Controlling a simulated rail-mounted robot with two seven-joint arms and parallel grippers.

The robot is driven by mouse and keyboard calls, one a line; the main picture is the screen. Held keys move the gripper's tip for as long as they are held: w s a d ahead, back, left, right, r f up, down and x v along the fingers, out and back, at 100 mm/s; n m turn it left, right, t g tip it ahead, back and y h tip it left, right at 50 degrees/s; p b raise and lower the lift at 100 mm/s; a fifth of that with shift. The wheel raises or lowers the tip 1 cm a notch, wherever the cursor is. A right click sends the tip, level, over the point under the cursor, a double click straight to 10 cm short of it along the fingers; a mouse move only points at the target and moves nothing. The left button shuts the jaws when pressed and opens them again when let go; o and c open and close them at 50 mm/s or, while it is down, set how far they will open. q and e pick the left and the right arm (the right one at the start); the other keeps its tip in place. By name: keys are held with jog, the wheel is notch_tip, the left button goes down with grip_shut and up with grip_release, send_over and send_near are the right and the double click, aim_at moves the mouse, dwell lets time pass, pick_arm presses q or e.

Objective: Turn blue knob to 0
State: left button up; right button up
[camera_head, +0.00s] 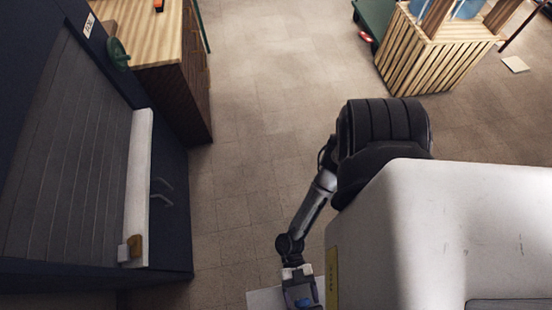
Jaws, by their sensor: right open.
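I cannot make out a blue knob in this view. My right gripper (303,294) is low in the middle, above the floor, and well to the right of the cabinet. It is open, with its fingertips cut off or too small to make out at the bottom edge. A pale flat piece (265,299) shows beside it. My left gripper is not in view.
A wooden-topped cabinet (150,35) stands behind the blue one. A slatted wooden crate (435,58) is at the top right, beside a green object (374,18). A small pale sheet (515,64) lies on the floor. The tiled floor (260,110) between is clear.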

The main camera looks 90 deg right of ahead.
jog(key=c, duration=0.9)
jog(key=n, duration=0.3)
jog(key=shift+n+b, duration=0.5)
jog(key=shift+n, duration=1.5)
